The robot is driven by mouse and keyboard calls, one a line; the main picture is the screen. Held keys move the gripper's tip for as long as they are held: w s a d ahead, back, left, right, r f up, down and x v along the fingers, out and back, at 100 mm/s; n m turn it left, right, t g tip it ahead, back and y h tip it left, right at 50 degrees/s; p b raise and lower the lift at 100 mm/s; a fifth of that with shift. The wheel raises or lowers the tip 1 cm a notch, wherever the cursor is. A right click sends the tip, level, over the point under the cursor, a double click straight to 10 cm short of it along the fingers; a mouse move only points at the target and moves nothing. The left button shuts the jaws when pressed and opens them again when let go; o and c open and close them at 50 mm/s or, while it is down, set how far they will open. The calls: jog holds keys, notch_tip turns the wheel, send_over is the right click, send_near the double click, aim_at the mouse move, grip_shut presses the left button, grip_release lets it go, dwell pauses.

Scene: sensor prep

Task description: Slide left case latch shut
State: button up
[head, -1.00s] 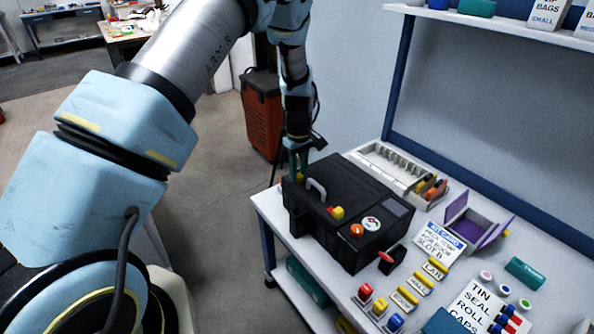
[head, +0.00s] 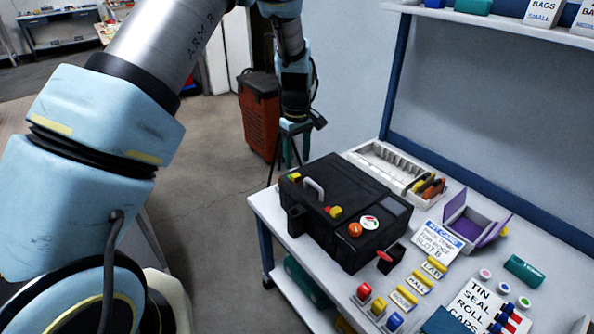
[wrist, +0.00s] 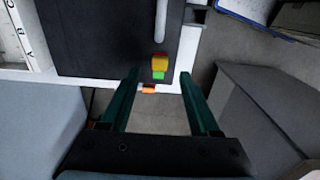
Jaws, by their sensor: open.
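The black case (head: 345,190) lies closed on the white table, with a grey handle (head: 315,187) on its near side. The left case latch (head: 294,177) is a small yellow piece at the case's left end. In the wrist view the latch (wrist: 159,62) shows yellow with a green patch (wrist: 158,75) at its end, near the case edge. The other latch (head: 334,211) shows yellow and red. My gripper (head: 294,163) is open and empty just past the case's left end. In the wrist view its teal fingers (wrist: 158,82) stand apart, with the green patch between their tips in the picture.
A white slotted tray (head: 375,160) stands behind the case. A purple open box (head: 470,222), labelled cards and coloured pieces fill the table's right. An orange cart (head: 260,120) stands on the floor beyond.

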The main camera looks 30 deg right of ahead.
aim_at(297, 176)
notch_tip(297, 176, up, 5)
jog(key=shift+r+b, duration=0.2)
jog(key=shift+b, duration=0.1)
dwell(0.4)
jog(key=w+a+r+m, duration=0.1)
jog(key=a+r, duration=0.2)
jog(key=a, duration=0.7)
jog(key=a+r, duration=0.3)
jog(key=a, duration=0.7)
jog(key=s+a+r+m, duration=0.1)
jog(key=s+a, duration=0.4)
jog(key=a, duration=0.3)
jog(key=s+a+r+m+t+p, duration=0.1)
jog(key=s+a, duration=0.4)
jog(key=a, duration=0.4)
jog(key=shift+s+r+t+p, duration=0.2)
jog(key=shift+r+t+p, duration=0.05)
jog(key=shift+t+p, duration=0.05)
